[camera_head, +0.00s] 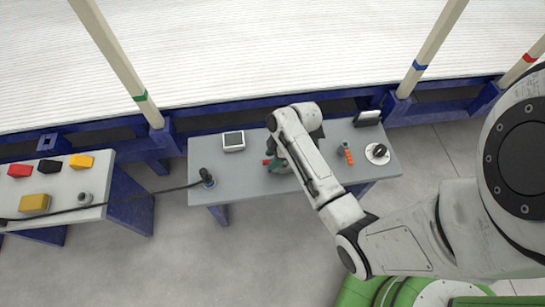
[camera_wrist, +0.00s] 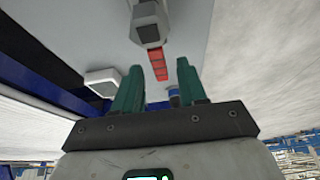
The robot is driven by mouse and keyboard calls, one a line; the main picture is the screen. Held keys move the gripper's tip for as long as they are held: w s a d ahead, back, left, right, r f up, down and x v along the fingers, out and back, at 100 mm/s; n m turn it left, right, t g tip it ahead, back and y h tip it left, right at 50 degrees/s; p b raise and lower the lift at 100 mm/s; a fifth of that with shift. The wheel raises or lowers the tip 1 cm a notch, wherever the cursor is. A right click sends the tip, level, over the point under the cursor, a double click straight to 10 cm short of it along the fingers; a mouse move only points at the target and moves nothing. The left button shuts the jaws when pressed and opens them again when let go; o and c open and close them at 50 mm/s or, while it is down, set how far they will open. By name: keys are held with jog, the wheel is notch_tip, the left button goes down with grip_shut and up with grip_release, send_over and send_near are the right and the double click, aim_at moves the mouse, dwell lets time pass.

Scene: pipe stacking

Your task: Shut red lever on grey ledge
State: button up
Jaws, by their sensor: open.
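The red lever (camera_wrist: 158,66) extends from a grey hexagonal valve body (camera_wrist: 150,26) in the wrist view. It lies ahead of my open gripper (camera_wrist: 160,80), between the lines of the two green fingers, and nothing is held. In the head view my gripper (camera_head: 277,164) is over the middle of the grey ledge (camera_head: 320,180). A small red piece of the lever (camera_head: 266,162) shows at its left side; my arm and gripper hide the rest. I cannot tell whether a finger touches the lever.
On the ledge, a white box (camera_head: 233,141) and a black joystick (camera_head: 206,176) with a cable stand left. An orange-handled valve (camera_head: 347,154), a round dial (camera_head: 377,153) and a dark-screened device (camera_head: 367,118) are right. Another table (camera_head: 60,213) stands left, with coloured blocks.

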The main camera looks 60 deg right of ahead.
jog(key=shift+f, duration=0.15)
grip_shut()
dwell(0.4)
